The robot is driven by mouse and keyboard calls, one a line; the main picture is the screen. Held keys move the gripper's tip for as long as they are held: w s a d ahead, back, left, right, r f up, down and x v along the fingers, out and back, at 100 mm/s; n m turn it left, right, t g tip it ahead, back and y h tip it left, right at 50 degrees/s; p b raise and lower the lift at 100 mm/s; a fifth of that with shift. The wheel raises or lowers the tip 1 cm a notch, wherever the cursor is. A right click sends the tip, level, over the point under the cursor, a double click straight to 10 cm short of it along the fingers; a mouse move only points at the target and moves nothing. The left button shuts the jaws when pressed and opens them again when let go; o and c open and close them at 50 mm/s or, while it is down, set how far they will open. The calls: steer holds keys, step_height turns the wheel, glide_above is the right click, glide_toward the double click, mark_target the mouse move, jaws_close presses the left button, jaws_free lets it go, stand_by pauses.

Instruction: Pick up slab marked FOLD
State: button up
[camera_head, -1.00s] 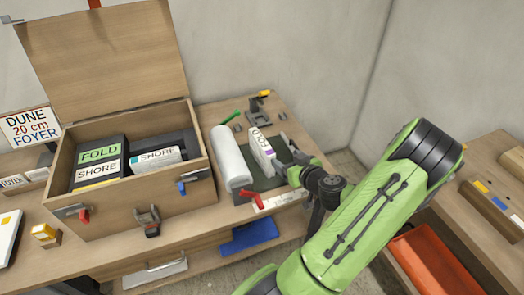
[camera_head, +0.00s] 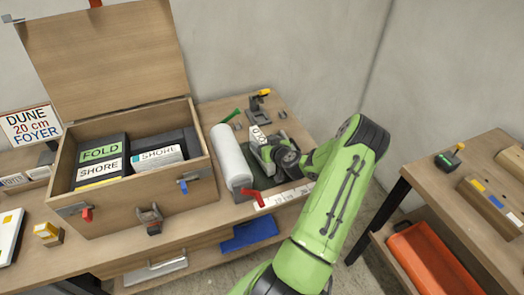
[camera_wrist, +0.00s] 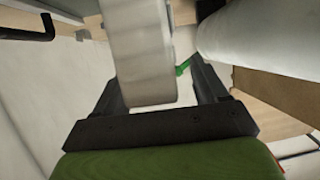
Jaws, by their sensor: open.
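The white slab marked FOLD (camera_head: 257,134) stands upright on a dark mat on the bench, right of a white roll. Its lower part is hidden behind my gripper (camera_head: 268,156), and only part of its lettering shows. In the wrist view the slab (camera_wrist: 143,50) is a pale block reaching down between the two dark fingers of my gripper (camera_wrist: 158,78). The fingers are apart, one on each side of it; I cannot tell whether either touches it. The gripper is open.
An open wooden chest (camera_head: 130,208) holds a dark block with a green FOLD label (camera_head: 100,153) and SHORE labels. A red-handled clamp (camera_head: 252,196) is at the bench front. A second bench (camera_head: 460,190) stands right.

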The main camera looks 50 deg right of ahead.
jaws_close()
steer(key=shift+r, duration=0.1)
stand_by(0.4)
